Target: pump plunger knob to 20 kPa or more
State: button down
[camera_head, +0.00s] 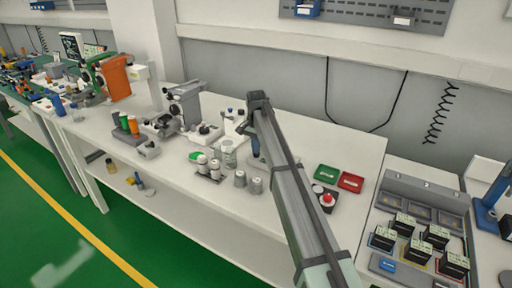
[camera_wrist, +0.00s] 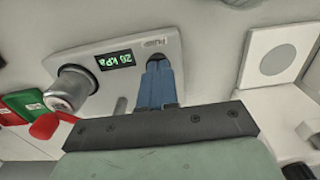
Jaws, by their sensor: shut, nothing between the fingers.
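A pale pump panel (camera_wrist: 125,44) fills the upper left of the wrist view. Its dark display (camera_wrist: 115,60) has green digits, upside down, that seem to read 20 kPa. A round silver-grey knob (camera_wrist: 70,90), likely the plunger knob, stands out from the panel's left part. My gripper (camera_wrist: 158,68) is shut, its blue fingers together and empty, in front of the panel to the right of the knob and apart from it. In the head view my gripper (camera_head: 255,147) points down over the white bench; my arm hides most of the pump.
A green tray (camera_head: 326,173) and a red tray (camera_head: 351,182) lie right of my arm, near a red button (camera_head: 327,199). White-capped jars (camera_head: 203,165) and grey cups (camera_head: 240,179) stand to the left. A square plate with a grey disc (camera_wrist: 275,60) is at right in the wrist view.

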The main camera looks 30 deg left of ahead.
notch_tip(320, 180, up, 14)
dwell(0.6)
dwell(1.5)
